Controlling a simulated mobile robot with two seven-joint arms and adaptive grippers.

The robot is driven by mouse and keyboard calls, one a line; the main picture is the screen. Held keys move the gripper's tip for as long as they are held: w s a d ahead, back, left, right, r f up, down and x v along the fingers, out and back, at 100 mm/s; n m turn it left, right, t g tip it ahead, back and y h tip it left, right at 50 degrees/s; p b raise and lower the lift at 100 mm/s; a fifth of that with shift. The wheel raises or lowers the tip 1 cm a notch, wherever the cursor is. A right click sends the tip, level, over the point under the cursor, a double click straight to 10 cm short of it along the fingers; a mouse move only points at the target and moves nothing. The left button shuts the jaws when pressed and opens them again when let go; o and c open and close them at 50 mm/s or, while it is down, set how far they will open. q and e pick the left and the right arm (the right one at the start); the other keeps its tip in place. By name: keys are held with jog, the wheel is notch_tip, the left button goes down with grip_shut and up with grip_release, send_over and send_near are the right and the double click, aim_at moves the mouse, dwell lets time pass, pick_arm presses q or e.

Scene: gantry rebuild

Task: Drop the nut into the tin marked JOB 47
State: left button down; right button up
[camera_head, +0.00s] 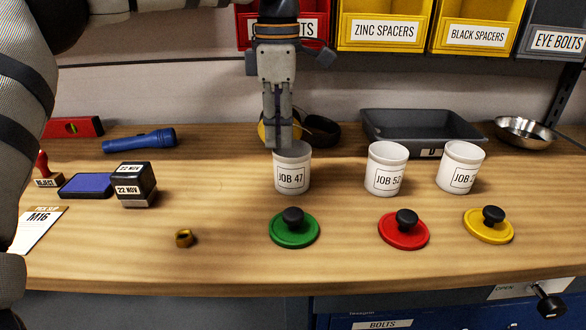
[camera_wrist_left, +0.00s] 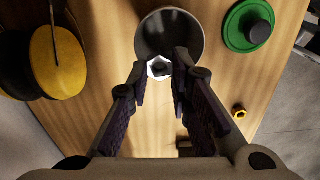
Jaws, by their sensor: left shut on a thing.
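My left gripper (camera_head: 278,143) points down at the back of the white tin marked JOB 47 (camera_head: 291,180). In the left wrist view its fingers (camera_wrist_left: 160,68) are shut on a silver hex nut (camera_wrist_left: 159,68). There the nut overlaps the near edge of the open tin (camera_wrist_left: 169,36); its height above the rim is hard to tell. In the head view the nut is hidden. The tin stands upright and its green lid (camera_head: 294,230) lies in front of it. My right gripper is not in view.
A brass nut (camera_head: 184,238) lies on the bench to the left. Two more white tins (camera_head: 386,170) (camera_head: 460,168) stand at right, with red (camera_head: 404,231) and yellow (camera_head: 488,226) lids in front. Ear defenders (camera_head: 318,128) and a grey tray (camera_head: 420,128) are behind.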

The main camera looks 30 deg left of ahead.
pick_arm(q)
jog(key=c, duration=1.4)
grip_release()
jog(key=shift+o, duration=0.2)
jog(key=shift+r, duration=0.1)
notch_tip(320, 180, up, 12)
